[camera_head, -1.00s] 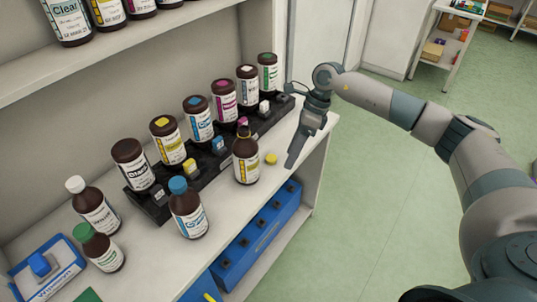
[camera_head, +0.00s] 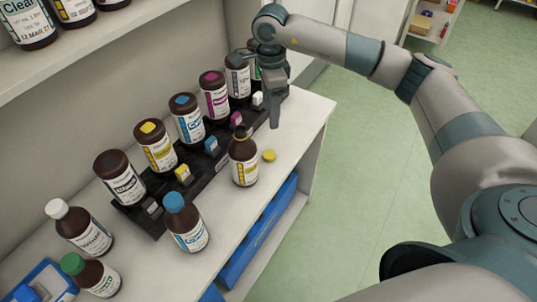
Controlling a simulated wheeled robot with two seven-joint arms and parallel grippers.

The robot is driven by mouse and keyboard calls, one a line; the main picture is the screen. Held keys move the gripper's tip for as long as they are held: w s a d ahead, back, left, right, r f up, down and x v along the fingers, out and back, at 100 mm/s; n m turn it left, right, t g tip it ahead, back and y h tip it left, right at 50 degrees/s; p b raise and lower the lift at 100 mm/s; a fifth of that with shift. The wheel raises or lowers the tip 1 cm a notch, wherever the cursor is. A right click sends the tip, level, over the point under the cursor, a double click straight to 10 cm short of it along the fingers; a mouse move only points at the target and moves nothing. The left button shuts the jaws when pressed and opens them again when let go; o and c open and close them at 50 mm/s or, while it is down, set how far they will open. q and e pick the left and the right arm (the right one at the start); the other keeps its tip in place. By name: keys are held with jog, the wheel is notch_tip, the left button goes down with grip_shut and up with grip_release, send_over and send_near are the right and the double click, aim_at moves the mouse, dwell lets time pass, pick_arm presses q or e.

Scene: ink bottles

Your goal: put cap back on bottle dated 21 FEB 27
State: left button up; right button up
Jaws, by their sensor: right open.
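An uncapped brown bottle with a yellow-marked label (camera_head: 244,163) stands upright on the white counter, in front of the black rack. Its date is too small to read. A yellow cap (camera_head: 269,156) lies on the counter just right of that bottle, apart from it. My right gripper (camera_head: 275,118) points down above the counter, behind the yellow cap and near the rack's right end. It is open and holds nothing that I can see. My left gripper is not in view.
A black rack (camera_head: 152,220) holds several brown bottles in a row along the back. Blue-capped (camera_head: 185,223), white-capped (camera_head: 78,228) and green-capped (camera_head: 90,274) bottles stand at the front left. A shelf with bottles overhangs the upper left. The counter's right end is clear.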

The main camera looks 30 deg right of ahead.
jog(key=p, duration=0.5)
send_over(270, 154)
notch_tip(270, 154, down, 11)
jog(key=shift+f, duration=0.1)
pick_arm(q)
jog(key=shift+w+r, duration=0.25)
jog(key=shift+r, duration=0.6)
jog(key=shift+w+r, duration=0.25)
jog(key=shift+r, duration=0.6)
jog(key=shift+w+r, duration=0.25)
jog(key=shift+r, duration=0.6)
pick_arm(e)
jog(key=shift+f, duration=0.55)
jog(key=shift+f+p, duration=0.55)
jog(key=shift+p, duration=0.25)
notch_tip(270, 154, down, 3)
jog(key=shift+s+a+r+p, duration=0.1)
jog(key=shift+p, duration=0.75)
jog(key=shift+f, duration=0.65)
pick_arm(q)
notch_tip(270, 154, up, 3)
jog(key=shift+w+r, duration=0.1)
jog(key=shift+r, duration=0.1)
